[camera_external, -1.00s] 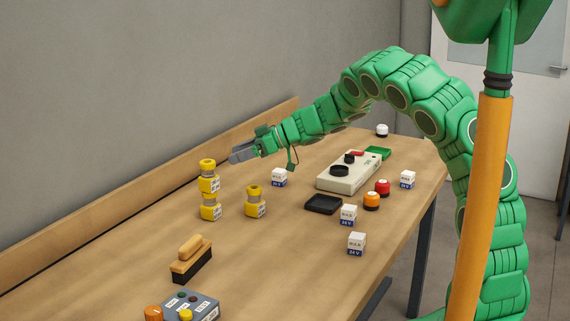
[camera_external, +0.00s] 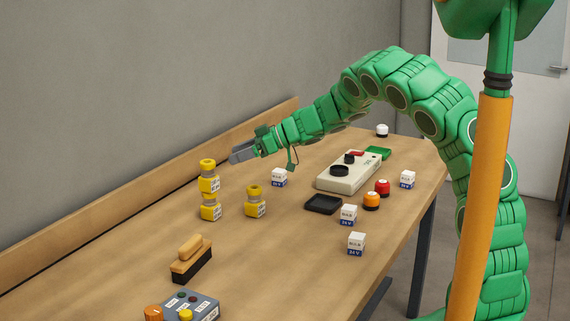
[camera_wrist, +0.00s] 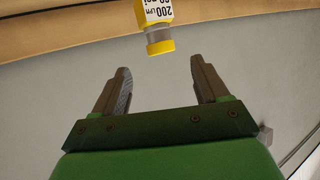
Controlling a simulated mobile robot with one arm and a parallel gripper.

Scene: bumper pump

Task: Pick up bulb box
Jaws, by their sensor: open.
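Several small white bulb boxes with blue bases stand on the wooden table. One bulb box (camera_external: 279,178) is behind the others, below and right of my gripper. Another bulb box (camera_external: 408,179) is at the right, and two more are nearer, one bulb box (camera_external: 348,215) behind another bulb box (camera_external: 357,243). My gripper (camera_external: 236,155) is above the table near the back ledge, apart from every box. In the wrist view its two fingers (camera_wrist: 162,88) are spread with nothing between them. No bulb box is clearly seen in the wrist view.
A beige tester (camera_external: 345,178), black tray (camera_external: 323,205) and brush (camera_external: 191,262) occupy the table.

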